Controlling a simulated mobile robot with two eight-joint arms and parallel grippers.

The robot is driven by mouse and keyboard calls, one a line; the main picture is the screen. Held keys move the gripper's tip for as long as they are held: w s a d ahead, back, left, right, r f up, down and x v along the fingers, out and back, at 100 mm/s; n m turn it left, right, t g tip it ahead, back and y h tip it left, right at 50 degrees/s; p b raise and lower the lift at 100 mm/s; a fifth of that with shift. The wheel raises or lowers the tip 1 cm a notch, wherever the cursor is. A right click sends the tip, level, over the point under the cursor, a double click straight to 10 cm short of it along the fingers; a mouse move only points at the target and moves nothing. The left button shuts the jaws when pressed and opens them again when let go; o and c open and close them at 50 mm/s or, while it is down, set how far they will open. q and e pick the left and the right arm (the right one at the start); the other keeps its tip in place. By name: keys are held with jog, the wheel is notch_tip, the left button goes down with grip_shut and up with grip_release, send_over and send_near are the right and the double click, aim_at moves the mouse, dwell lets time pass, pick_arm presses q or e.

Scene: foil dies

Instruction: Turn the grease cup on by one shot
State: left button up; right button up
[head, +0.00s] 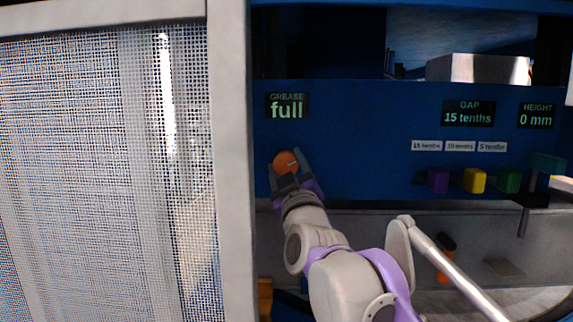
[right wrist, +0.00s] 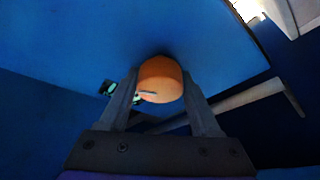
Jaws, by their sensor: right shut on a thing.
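The grease cup is an orange round knob (head: 286,162) on the blue machine panel, below a "GREASE" display (head: 287,106) that reads "full". My right gripper (head: 288,172) is at the knob with a finger on each side of it. In the right wrist view the orange knob (right wrist: 160,80) sits between the two dark fingertips (right wrist: 160,92), and the gripper is shut on it. A short dark line with a pale edge shows on the knob's near face. My left gripper is not in view.
A mesh guard with a pale frame (head: 212,160) stands close to the left of the knob. Right are "GAP" (head: 468,114) and "HEIGHT" (head: 536,116) displays, with purple (head: 438,181), yellow (head: 474,180) and green (head: 508,182) blocks below. A pale bar (head: 455,265) slopes at lower right.

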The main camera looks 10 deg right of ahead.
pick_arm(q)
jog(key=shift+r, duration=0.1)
pick_arm(e)
jog(key=shift+m+h, duration=0.8)
jog(key=shift+m, duration=0.8)
jog(key=shift+m+h, duration=0.8)
jog(key=shift+m, duration=0.8)
jog(key=shift+m, duration=0.3)
jog(key=o, duration=1.4)
jog(key=shift+c, duration=0.2)
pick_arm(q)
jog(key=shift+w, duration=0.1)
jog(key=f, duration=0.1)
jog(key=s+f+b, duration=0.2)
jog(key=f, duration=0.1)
pick_arm(e)
jog(key=v, duration=1)
jog(key=shift+s+f, duration=0.25)
jog(key=shift+f, duration=0.15)
jog(key=shift+a, duration=0.1)
